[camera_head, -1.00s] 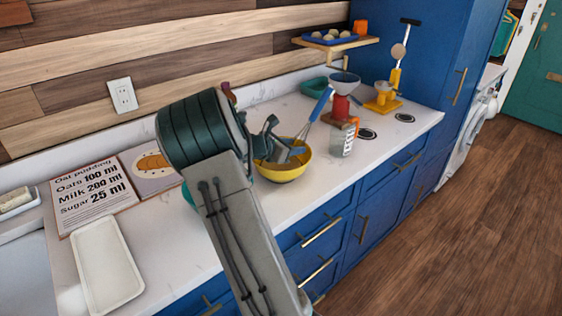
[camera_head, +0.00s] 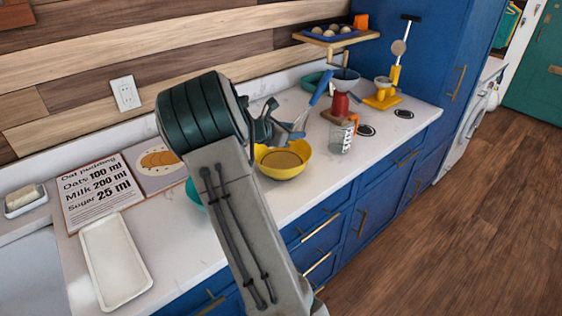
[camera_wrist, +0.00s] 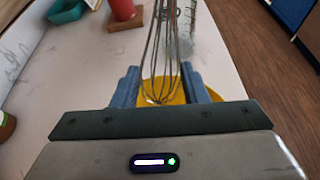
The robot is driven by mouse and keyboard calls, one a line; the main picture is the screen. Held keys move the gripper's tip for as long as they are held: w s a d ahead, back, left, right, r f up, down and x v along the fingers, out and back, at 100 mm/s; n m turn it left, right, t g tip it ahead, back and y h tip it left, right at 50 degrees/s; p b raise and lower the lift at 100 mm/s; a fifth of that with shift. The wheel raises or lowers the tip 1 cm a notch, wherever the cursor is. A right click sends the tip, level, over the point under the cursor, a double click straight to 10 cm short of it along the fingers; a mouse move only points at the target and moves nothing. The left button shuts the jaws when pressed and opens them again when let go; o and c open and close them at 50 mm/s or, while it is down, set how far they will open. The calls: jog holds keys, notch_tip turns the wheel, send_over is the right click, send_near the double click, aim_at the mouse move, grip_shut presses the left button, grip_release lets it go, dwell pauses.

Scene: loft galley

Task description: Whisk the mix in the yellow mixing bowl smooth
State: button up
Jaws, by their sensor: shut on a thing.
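The yellow mixing bowl (camera_head: 284,173) stands on the counter, with an even-looking tan mix (camera_head: 281,160) in it. My gripper (camera_head: 292,130) is above the bowl, shut on the whisk. The whisk's blue handle (camera_head: 319,94) slants up to the right in the head view. Its wire loops (camera_wrist: 168,60) show between my fingers in the wrist view, in front of the yellow bowl (camera_wrist: 178,97). The exact grip point cannot be made out.
A yellow stand (camera_head: 382,101) is farther right. A recipe board (camera_head: 97,188) and white tray (camera_head: 114,262) lie left. The counter's front edge is clear.

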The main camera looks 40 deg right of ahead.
jog(key=shift+r, duration=0.1)
notch_tip(320, 180, up, 5)
jog(key=p, duration=0.4)
dwell(0.6)
